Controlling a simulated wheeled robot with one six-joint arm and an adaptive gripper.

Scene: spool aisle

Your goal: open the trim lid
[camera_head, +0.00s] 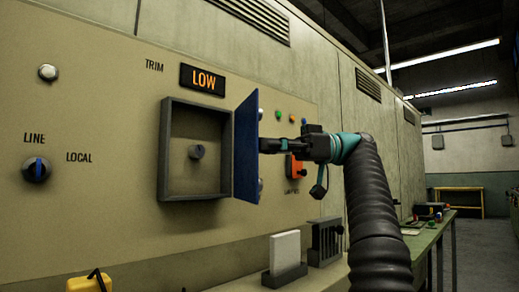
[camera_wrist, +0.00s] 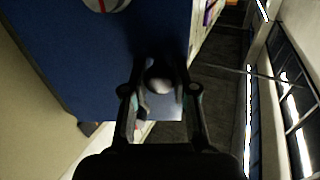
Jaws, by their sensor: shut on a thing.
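The trim lid (camera_head: 246,150) is a blue panel hinged on the right side of a grey box frame (camera_head: 166,150) under the word TRIM. It stands swung out from the wall, so the box is uncovered. A round grey knob (camera_head: 196,152) shows inside the box. My gripper (camera_head: 268,146) is at the outer face of the lid, to its right. In the wrist view the blue lid (camera_wrist: 120,60) fills the upper left, and my gripper (camera_wrist: 160,92) is shut on a round pale lid knob (camera_wrist: 158,84). The fingertips partly hide that knob.
An amber LOW display (camera_head: 203,80) sits above the box. A LINE/LOCAL switch (camera_head: 37,169) is at left. An orange switch (camera_head: 296,167) and small coloured lamps lie behind my gripper.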

